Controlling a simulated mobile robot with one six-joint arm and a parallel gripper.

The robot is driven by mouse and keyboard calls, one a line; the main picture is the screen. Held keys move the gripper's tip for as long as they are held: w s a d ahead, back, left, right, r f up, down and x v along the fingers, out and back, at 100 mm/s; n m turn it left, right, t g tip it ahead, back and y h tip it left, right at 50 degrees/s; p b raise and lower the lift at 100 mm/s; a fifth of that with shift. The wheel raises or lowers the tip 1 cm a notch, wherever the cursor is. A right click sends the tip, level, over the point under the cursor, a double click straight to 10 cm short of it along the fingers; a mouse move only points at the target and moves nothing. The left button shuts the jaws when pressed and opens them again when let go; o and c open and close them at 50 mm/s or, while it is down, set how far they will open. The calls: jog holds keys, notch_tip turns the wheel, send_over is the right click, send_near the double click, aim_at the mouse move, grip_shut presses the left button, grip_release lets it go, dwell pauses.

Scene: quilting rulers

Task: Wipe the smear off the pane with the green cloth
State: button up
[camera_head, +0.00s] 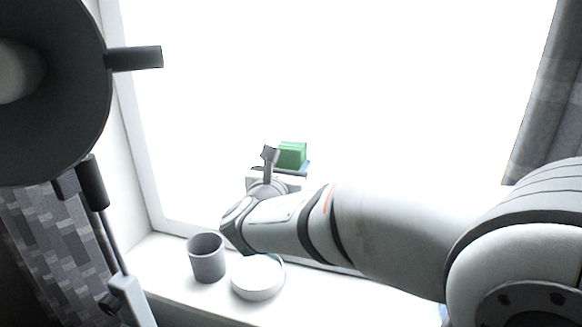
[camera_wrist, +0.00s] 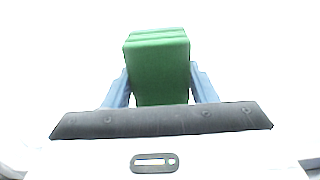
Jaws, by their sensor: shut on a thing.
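The green cloth (camera_head: 292,154) is a folded block held in front of the bright window pane (camera_head: 350,80). In the wrist view the cloth (camera_wrist: 157,65) stands between the two blue-grey fingers of my gripper (camera_wrist: 160,85), which is shut on it. In the head view my gripper (camera_head: 290,168) is low on the pane, left of its middle. The pane is washed out to white, so I cannot make out the smear. I cannot tell whether the cloth touches the glass.
A grey cup (camera_head: 206,258) and a round white dish (camera_head: 258,277) stand on the white sill (camera_head: 185,295) below my arm. A dark lamp-like object (camera_head: 60,90) fills the left side. Grey patterned curtains (camera_head: 545,95) hang at both sides.

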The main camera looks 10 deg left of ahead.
jog(key=shift+w+a, duration=0.1)
jog(key=shift+a, duration=0.95)
jog(key=shift+s+d, duration=0.2)
jog(key=shift+d, duration=1.05)
jog(key=shift+a, duration=0.1)
jog(key=shift+w+a, duration=0.1)
jog(key=shift+a, duration=1.1)
jog(key=shift+w+d, duration=0.1)
